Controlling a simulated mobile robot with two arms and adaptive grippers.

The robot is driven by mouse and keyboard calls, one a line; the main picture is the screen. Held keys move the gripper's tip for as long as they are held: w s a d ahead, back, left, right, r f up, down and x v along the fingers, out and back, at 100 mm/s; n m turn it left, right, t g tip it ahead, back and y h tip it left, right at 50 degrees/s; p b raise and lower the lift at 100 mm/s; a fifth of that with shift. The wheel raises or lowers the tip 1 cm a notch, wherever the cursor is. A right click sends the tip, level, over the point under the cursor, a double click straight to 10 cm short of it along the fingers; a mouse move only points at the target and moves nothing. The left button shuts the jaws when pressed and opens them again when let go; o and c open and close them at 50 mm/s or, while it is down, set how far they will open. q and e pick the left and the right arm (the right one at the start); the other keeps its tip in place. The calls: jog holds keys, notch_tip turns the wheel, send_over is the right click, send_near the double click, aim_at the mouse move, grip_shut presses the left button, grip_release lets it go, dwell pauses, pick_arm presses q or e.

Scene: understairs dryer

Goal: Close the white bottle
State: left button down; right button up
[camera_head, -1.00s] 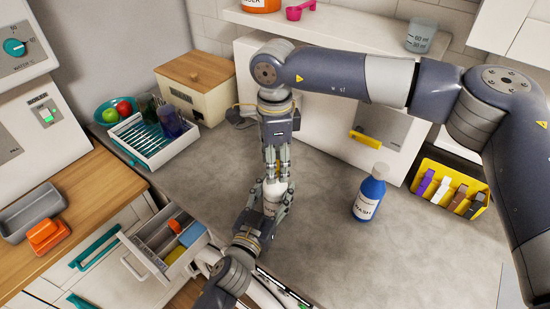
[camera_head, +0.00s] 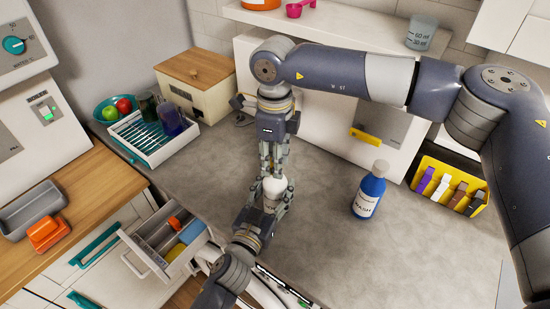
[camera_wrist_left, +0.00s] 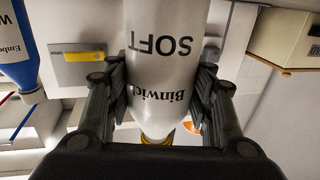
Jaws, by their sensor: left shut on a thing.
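The white bottle (camera_head: 270,203) stands upright on the grey counter, with its white top (camera_head: 274,184) showing between the grippers. My left gripper (camera_head: 271,206) is shut around the bottle's body. In the left wrist view the bottle (camera_wrist_left: 165,65) appears upside down, labelled "SOFT", between the fingers of my left gripper (camera_wrist_left: 160,90). My right gripper (camera_head: 274,172) points straight down at the bottle's top from above. Its fingertips are at the top, but whether they touch or grip it is unclear.
A blue bottle with a pale cap (camera_head: 369,193) stands to the right on the counter. A yellow bin (camera_head: 421,172) is farther right. A drying rack (camera_head: 140,150) and wooden-lidded box (camera_head: 210,95) are at back left. An open drawer (camera_head: 150,262) juts out at front left.

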jog(key=shift+o, duration=1.4)
pick_arm(q)
jog(key=c, duration=0.7)
grip_release()
pick_arm(e)
notch_tip(320, 180, up, 12)
pick_arm(q)
jog(key=v, duration=1.2)
